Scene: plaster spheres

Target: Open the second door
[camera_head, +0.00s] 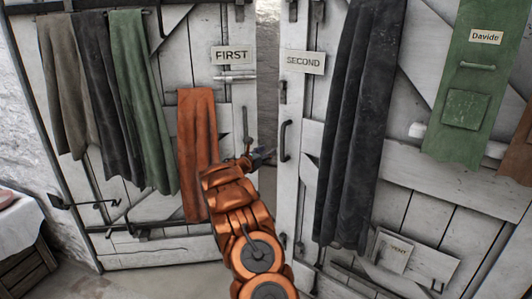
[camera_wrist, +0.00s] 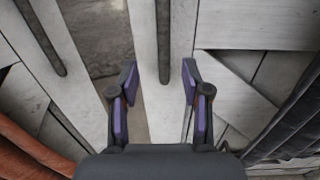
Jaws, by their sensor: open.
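The second door (camera_head: 300,112) is white planks with a "SECOND" sign (camera_head: 304,61), to the right of the first door (camera_head: 235,101) with its "FIRST" sign (camera_head: 231,55). A dark vertical handle (camera_head: 285,141) is on the second door's left edge. My gripper (camera_head: 265,156) is left of this handle, in front of the gap between the doors. In the wrist view, my gripper (camera_wrist: 160,80) is open and empty. A dark bar (camera_wrist: 164,40), apparently the second door's handle, lies ahead between the fingers; contact is not visible.
A grey gap (camera_head: 267,75) separates the doors. An orange cloth (camera_head: 197,130) hangs left of my arm, and a dark cloth (camera_head: 350,130) hangs on the second door. Another dark bar (camera_wrist: 42,38) shows at left in the wrist view. A crate (camera_head: 25,273) stands lower left.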

